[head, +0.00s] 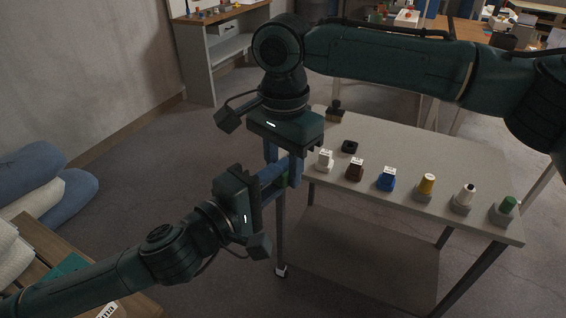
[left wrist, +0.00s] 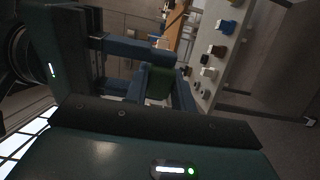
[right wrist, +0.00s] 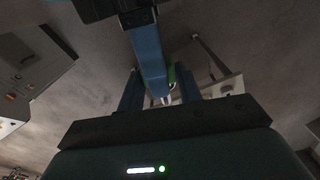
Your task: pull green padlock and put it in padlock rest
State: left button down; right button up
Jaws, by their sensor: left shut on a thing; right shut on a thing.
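The green padlock (head: 285,181) is held in the air off the left end of the grey table, mostly hidden by blue fingers. Its green body (left wrist: 160,83) shows between the fingers in the left wrist view. In the right wrist view a green edge (right wrist: 172,75) shows with a pale metal part below it. My left gripper (head: 277,176) comes from the left and is shut on it. My right gripper (head: 284,179) points down from above and is shut on it too, its fingers crossing the left ones. I cannot tell which thing is the padlock rest.
The table's middle is clear.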

pick_arm(q)
jog(key=shift+s+d, duration=0.1)
pick_arm(e)
jog(key=c, duration=0.3)
pick_arm(q)
jog(key=c, duration=1.1)
grip_release()
pick_arm(e)
jog(key=shift+c, duration=0.3)
